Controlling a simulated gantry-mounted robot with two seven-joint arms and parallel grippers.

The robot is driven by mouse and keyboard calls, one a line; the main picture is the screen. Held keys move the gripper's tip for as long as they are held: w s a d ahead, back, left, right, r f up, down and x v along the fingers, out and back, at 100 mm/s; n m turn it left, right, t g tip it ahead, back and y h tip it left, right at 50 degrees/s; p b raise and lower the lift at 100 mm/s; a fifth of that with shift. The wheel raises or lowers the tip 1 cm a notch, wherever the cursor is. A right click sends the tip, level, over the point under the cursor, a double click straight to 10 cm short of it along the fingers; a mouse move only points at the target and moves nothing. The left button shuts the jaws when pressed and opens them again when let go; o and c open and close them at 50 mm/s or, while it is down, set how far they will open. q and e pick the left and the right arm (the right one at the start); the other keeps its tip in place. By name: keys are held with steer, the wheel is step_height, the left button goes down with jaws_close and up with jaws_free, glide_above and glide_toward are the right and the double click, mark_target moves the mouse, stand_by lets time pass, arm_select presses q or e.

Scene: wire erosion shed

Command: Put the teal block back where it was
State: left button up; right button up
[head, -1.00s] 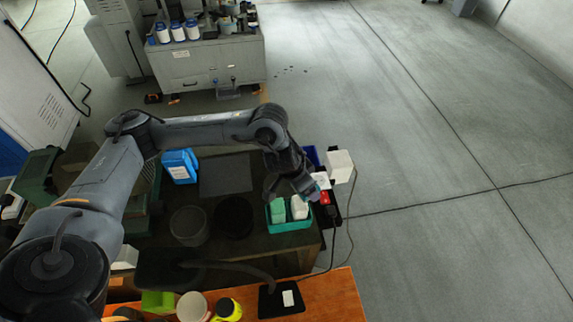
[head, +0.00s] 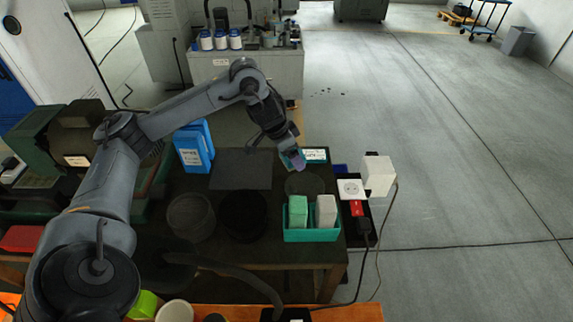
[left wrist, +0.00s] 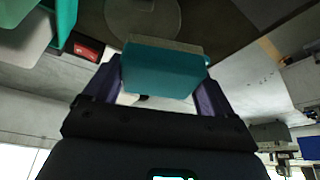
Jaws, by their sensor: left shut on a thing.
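My left gripper (head: 294,160) is shut on the teal block, above the far right part of the dark table. In the left wrist view the teal block (left wrist: 163,72) sits between the two purple fingers, with a grey-beige face along its far edge. In the head view the fingers mostly hide it. A teal-edged piece with a white label (head: 315,155) shows just right of the fingertips; I cannot tell if it belongs to the held block. A dark round pad (head: 305,185) lies on the table nearer than the gripper. My right gripper is not in view.
A teal tray (head: 312,236) holds a green block (head: 298,211) and a white block (head: 326,212). Right of it are a socket (head: 351,188), a red switch (head: 357,208) and a white box (head: 378,175). Blue binders (head: 194,148) stand left of a dark mat (head: 241,169).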

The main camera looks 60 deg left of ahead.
arm_select(q)
steer(key=w+a+f+b, duration=0.1)
steer(key=a+f, duration=0.1)
steer(key=a, duration=0.1)
steer(key=w+a+f+b, duration=0.1)
steer(key=w+a+f, duration=0.1)
steer(key=a, duration=0.2)
steer(key=w+a+f+b, duration=0.1)
steer(key=a+f, duration=0.2)
steer(key=shift+w+a, duration=0.35)
step_height(320, 180, down, 3)
steer(key=shift+f+b, duration=0.2)
steer(key=shift+b, duration=0.35)
steer(key=shift+f, duration=0.25)
steer(key=shift+f, duration=0.2)
steer(key=o, duration=0.7)
steer(key=shift+o, duration=0.2)
steer(key=shift+r, duration=0.15)
